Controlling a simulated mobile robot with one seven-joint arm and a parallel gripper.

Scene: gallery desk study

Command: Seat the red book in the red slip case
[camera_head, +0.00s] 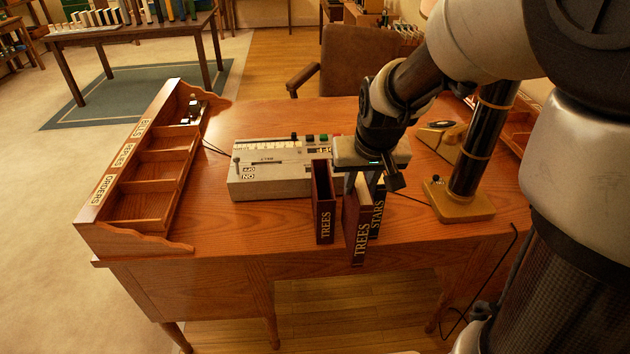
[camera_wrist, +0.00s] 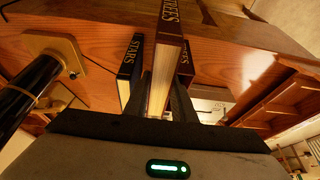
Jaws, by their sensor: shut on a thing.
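The red book (camera_head: 357,222), lettered TREES on its spine, is held upright by my gripper (camera_head: 366,180) near the front edge of the desk. In the wrist view the book (camera_wrist: 170,45) stands between the fingers (camera_wrist: 160,105), with its pale page edges showing. The red slip case (camera_head: 323,208), also lettered TREES, stands upright just left of the book, its top looking open and dark inside. In the wrist view part of the case (camera_wrist: 186,66) shows behind the book. The book is outside the case. I cannot tell whether they touch.
A dark STARS volume or case (camera_head: 377,212) stands close right of the book. A grey machine with buttons (camera_head: 270,185) is behind the case. A lamp base (camera_head: 460,205) stands right. A wooden sorter (camera_head: 140,170) is at left.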

